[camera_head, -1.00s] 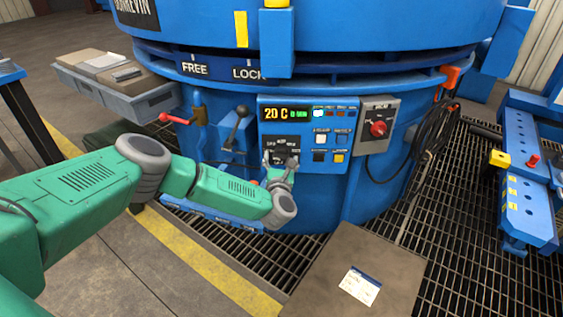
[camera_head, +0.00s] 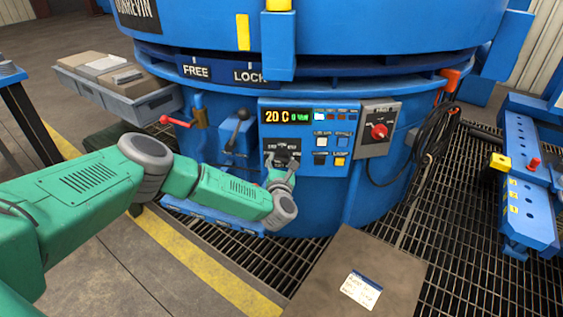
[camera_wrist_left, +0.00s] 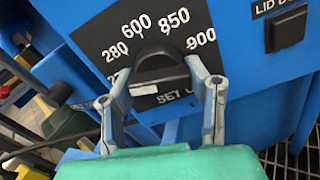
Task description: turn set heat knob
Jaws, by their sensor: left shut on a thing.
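The set heat knob (camera_wrist_left: 158,68) is a dark round knob on a black dial plate with the numbers 280, 600, 850 and 900 around it, shown in the left wrist view. In the head view the dial plate (camera_head: 284,146) is on the lower left of the blue control panel, partly covered by my gripper. My left gripper (camera_wrist_left: 160,82) has its two grey fingers on either side of the knob, shut on it. The panel display (camera_head: 285,116) reads 20 C. My right gripper is not in view.
A red knob on a grey box (camera_head: 379,132) is right of the panel. Red-handled (camera_head: 176,121) and black-handled (camera_head: 238,126) levers are left of it. Black cables (camera_head: 436,140) hang at the right. A brown plate with a paper note (camera_head: 362,290) lies below.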

